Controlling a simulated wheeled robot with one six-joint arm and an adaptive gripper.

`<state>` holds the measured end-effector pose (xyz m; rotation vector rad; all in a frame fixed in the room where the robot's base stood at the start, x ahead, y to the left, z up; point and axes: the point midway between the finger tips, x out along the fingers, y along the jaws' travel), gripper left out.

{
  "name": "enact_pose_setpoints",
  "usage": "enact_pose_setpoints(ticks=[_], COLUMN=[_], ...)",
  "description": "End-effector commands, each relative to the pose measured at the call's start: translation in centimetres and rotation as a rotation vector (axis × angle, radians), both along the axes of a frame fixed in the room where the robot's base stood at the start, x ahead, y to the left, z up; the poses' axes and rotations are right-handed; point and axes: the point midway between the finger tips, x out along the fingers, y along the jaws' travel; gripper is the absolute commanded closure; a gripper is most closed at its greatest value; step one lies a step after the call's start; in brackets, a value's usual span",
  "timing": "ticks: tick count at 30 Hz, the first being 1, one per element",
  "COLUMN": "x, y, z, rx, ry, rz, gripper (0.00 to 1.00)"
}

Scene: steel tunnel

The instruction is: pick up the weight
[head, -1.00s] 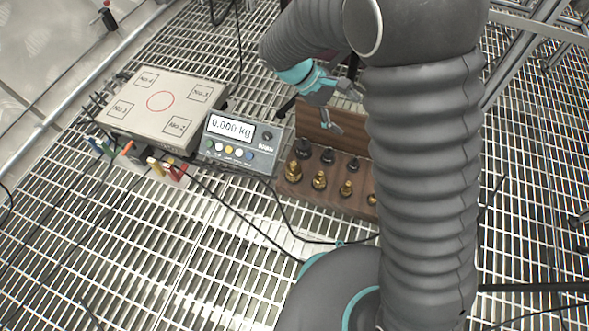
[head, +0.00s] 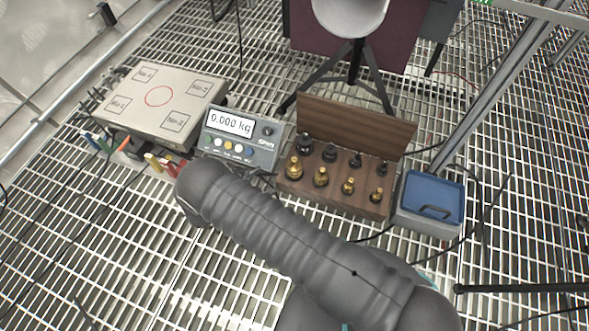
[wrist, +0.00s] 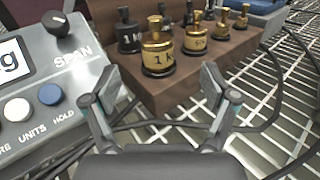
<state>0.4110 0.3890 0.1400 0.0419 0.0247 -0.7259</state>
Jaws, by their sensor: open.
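A wooden box (head: 330,197) holds a front row of brass weights and a back row of black weights. The largest brass weight (head: 293,170) stands at the left front. In the wrist view this brass weight (wrist: 158,57), marked with a 1, stands upright just beyond my fingertips, roughly centred between them. A black weight (wrist: 128,33) stands behind it to the left, and smaller brass weights (wrist: 195,40) stand to the right. My gripper (wrist: 160,92) is open and empty. In the head view my arm hides the gripper.
A scale display (head: 238,135) reading 0.000 kg stands left of the box. Its control panel (wrist: 45,95) is close to my left finger. A weighing platform (head: 160,100) lies farther left. Cables cross the grating floor.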

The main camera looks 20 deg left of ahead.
Motion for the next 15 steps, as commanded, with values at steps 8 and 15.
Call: enact_pose_setpoints(ticks=[8, 15], x=[-0.4, 3.0], y=[-0.1, -2.8], z=[-2.2, -2.2], rx=[-0.05, -0.049], ry=[-0.01, -0.009], rz=[0.059, 0.056], gripper=[0.15, 0.15])
